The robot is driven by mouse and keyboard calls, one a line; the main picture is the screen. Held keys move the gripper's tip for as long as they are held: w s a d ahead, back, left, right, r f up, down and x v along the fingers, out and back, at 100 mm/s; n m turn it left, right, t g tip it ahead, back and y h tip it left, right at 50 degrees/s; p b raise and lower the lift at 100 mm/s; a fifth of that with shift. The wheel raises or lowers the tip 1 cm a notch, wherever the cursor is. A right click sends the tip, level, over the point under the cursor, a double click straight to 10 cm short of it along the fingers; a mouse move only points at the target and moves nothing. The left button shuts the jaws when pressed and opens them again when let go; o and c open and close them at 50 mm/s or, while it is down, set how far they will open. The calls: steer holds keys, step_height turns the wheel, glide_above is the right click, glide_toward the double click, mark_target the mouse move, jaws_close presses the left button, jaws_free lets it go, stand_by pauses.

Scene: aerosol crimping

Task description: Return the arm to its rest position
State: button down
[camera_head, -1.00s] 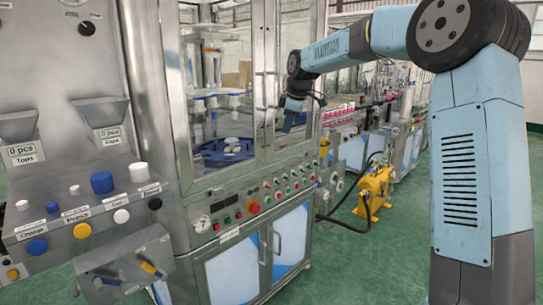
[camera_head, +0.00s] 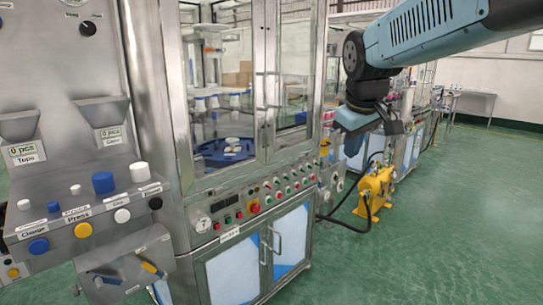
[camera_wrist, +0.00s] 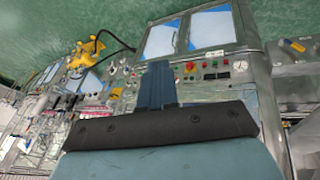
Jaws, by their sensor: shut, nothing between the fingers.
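My arm reaches in from the upper right in the head view. My gripper (camera_head: 392,127) hangs at its end, in the air in front of the machine row and above the yellow pump. In the wrist view my gripper (camera_wrist: 158,85) shows as a blue finger block with the fingers together and nothing held. The crimping machine (camera_head: 240,215) stands to the left of my gripper, apart from it. Its control panel with red and green buttons (camera_wrist: 205,68) also shows in the wrist view, turned over.
A grey button panel (camera_head: 90,215) with coloured knobs stands at the left. A yellow pump (camera_head: 374,188) with black hoses sits on the green floor (camera_head: 450,230), also seen in the wrist view (camera_wrist: 86,55). The floor at the right is clear.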

steer(key=s+d+f+m, duration=0.2)
steer(key=s+f+m, duration=0.1)
steer(key=s, duration=0.4)
steer(key=s+d+f+m, duration=0.3)
steer(key=s, duration=0.5)
steer(key=shift+s+d+f+t+y, duration=0.3)
steer(key=shift+d, duration=0.05)
